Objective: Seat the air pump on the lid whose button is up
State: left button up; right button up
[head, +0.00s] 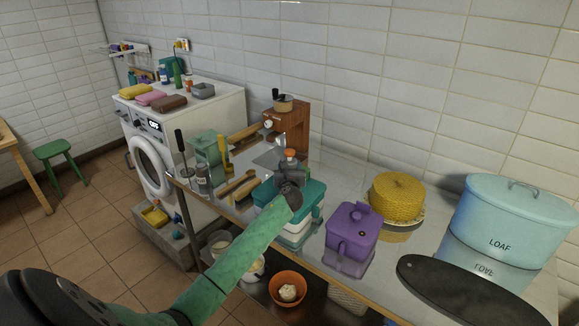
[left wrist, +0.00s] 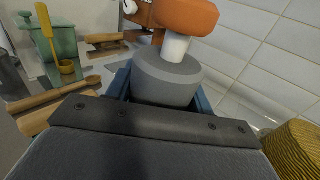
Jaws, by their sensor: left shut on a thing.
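My left gripper (head: 290,184) is shut on the air pump (head: 289,154), which has a grey body, a white stem and an orange top. In the left wrist view the pump (left wrist: 168,78) stands between the blue fingers (left wrist: 163,92). The gripper and pump are over the teal-lidded box (head: 312,196); my arm hides part of its lid, and I cannot tell whether the pump touches it or how its button stands. A purple lidded box (head: 346,242) stands to the right, with a raised piece (head: 362,211) on its lid.
A yellow woven dome (head: 397,195) and a pale blue LOAF bin (head: 510,220) stand further right on the counter. A wooden grinder (head: 290,122), a green canister (head: 207,150) and wooden tools (head: 238,184) are behind and left. An orange bowl (head: 287,291) is below.

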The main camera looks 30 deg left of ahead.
pick_arm(q)
jog(key=shift+p, duration=0.3)
pick_arm(e)
jog(key=shift+a+r, duration=0.3)
jog(key=shift+a, duration=0.1)
jog(key=shift+d, duration=0.1)
dwell(0.5)
jog(key=shift+r, duration=0.3)
